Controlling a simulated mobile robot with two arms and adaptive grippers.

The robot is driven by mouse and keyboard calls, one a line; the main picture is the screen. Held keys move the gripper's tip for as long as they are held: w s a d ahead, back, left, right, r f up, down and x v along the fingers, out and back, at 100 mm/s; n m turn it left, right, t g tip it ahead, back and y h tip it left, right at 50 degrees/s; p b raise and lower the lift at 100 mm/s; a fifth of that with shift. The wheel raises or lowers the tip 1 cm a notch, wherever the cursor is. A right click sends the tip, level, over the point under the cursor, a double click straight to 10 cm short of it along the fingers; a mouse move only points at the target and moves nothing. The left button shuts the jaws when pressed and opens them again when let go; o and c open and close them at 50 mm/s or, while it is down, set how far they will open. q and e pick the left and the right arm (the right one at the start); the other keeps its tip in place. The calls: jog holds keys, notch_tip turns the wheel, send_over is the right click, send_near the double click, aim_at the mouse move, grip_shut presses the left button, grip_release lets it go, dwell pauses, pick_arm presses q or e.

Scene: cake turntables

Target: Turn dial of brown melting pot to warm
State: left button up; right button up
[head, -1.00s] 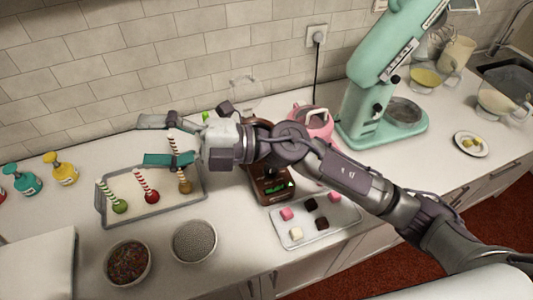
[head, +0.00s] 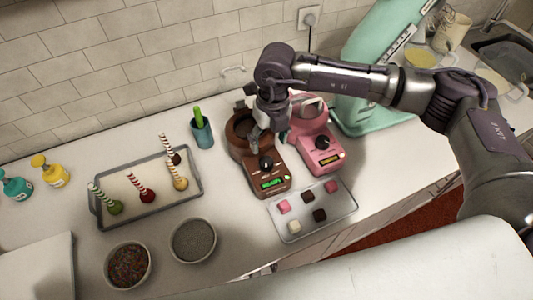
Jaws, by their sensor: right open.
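The brown melting pot (head: 249,172) stands on the counter in the middle of the head view. Its black dial (head: 266,164) is on its sloped front, above a lit green display (head: 271,183); the dial's exact setting is too small to read. My right gripper (head: 268,143) points down over the pot, just behind the dial. It is open and empty, with no clear contact with the dial. It hides part of the pot's bowl. My left gripper is not in view.
A pink melting pot (head: 327,162) stands close at the right. A tray of candies (head: 295,231) lies in front. The teal mixer (head: 357,118) is behind right.

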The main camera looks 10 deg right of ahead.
aim_at(266, 160)
jog(key=f, duration=0.2)
jog(key=f+p, duration=0.1)
jog(key=f, duration=0.1)
jog(key=f+p, duration=0.1)
jog(key=f, duration=0.2)
jog(key=shift+a+f, duration=0.1)
jog(key=shift+a, duration=0.2)
jog(key=shift+f, duration=0.5)
